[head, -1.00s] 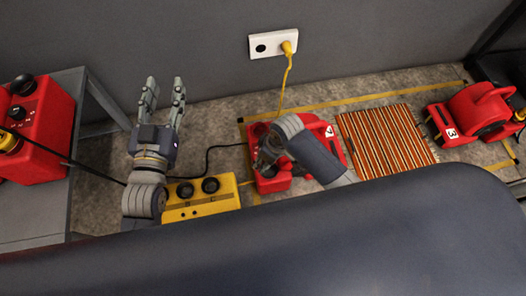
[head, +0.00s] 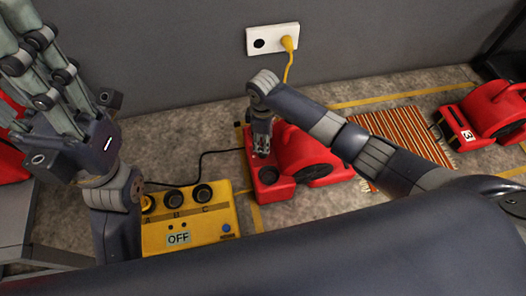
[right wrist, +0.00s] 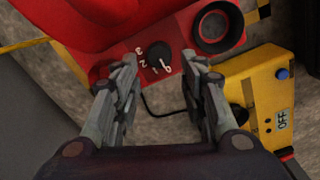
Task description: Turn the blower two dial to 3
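The middle red blower (head: 305,155) stands on the floor in the head view, with my right arm across it and any number label hidden. The right wrist view shows its black dial (right wrist: 158,55) on a red panel, with white marks 0, 1, 2 and 3 beside it. The dial's pointer seems to be near 0, but it is small. My right gripper (head: 262,145) points down over the blower's panel. In the right wrist view its open fingers (right wrist: 160,70) stand either side of the dial, apparently not touching it. My left gripper (head: 38,70) is raised and empty, its fingers apart.
A yellow control box (head: 190,225) with knobs A, B, C and an OFF display stands left of the blower. A striped rug (head: 400,130) and blower 3 (head: 490,112) lie to the right. A wall socket (head: 272,40) holds a yellow plug. A red unit shows at far left.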

